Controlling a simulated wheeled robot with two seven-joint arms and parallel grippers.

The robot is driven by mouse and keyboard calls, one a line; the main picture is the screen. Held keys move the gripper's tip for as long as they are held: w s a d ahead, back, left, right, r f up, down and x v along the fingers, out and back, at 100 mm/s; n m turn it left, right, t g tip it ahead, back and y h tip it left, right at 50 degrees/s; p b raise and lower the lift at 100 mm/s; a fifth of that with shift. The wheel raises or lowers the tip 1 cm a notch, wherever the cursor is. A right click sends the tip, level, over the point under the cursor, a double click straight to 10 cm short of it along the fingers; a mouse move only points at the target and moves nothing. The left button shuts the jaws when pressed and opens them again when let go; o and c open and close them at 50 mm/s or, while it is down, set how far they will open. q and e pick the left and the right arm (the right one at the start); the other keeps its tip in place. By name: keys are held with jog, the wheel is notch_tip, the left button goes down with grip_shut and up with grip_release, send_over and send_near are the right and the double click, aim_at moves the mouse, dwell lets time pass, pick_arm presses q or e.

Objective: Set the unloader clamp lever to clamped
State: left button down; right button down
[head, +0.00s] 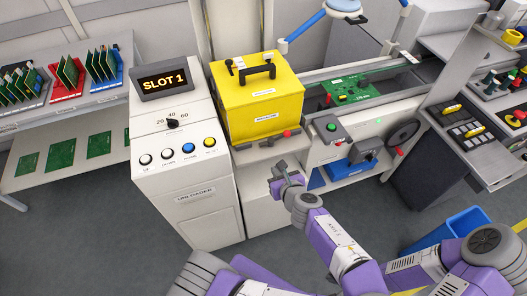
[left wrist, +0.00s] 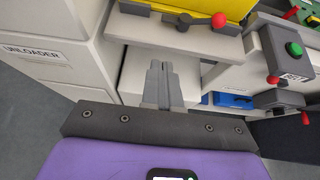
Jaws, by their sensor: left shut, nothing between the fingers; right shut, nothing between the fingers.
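The unloader's clamp lever appears to be the short dark lever with a red knob (head: 287,133) on the grey ledge below the yellow magazine (head: 262,105). In the left wrist view the red knob (left wrist: 219,20) sits at the right end of the dark bar, up and right of my fingers. My left gripper (head: 279,174) is shut and empty, in front of and below the ledge, apart from the lever. Its closed fingers also show in the left wrist view (left wrist: 160,72). The unloader cabinet (head: 195,205) stands to the left. My right gripper is out of view.
A display reading SLOT 1 (head: 166,81), a dial (head: 173,123) and several buttons top the unloader. Right of the ledge are a green button (head: 332,127), a handwheel (head: 403,134) and a conveyor with a green board (head: 350,91). A blue bin (head: 452,229) stands lower right.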

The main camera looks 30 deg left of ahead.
dwell(0.3)
pick_arm(q)
jog(key=b, duration=0.3)
send_near(262, 147)
notch_tip(262, 147, down, 3)
jog(key=a, duration=0.1)
jog(key=w+a, duration=0.2)
jog(key=shift+w+a+f, duration=0.15)
jog(key=shift+w+a, duration=0.15)
jog(key=shift+a, duration=0.1)
jog(key=shift+w+a, duration=0.3)
jog(key=shift+a, duration=0.05)
jog(key=shift+w, duration=0.2)
